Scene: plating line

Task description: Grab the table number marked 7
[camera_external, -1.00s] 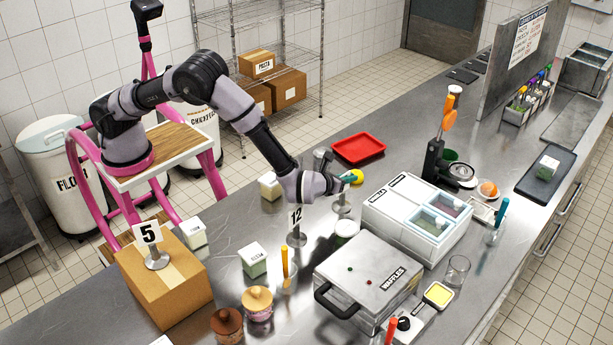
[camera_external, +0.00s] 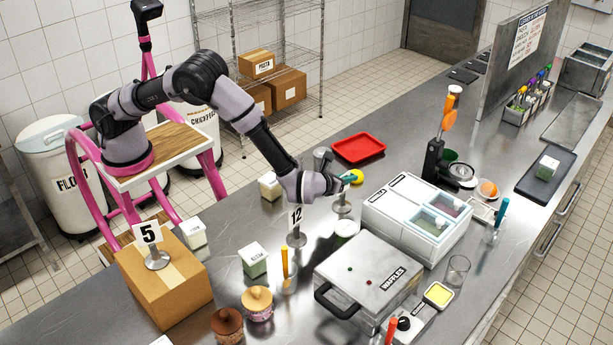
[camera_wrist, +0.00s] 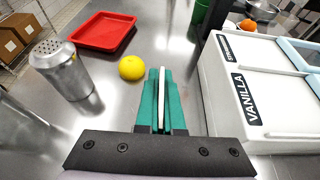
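My gripper (camera_external: 350,178) is over the counter, left of the white ice cream tubs. In the wrist view, its teal fingers (camera_wrist: 164,100) lie close against both faces of a thin white card, the table number (camera_wrist: 162,88), seen edge-on. The digit on it cannot be read. In the outside view its round metal base (camera_external: 342,207) shows below my gripper, apparently on the counter.
A yellow ball-like fruit (camera_wrist: 132,67), a metal shaker (camera_wrist: 62,72) and a red tray (camera_wrist: 103,32) are left of my fingers in the wrist view. The ice cream case (camera_wrist: 222,95) is close on the right. The waffle maker (camera_external: 365,278) stands nearer the camera.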

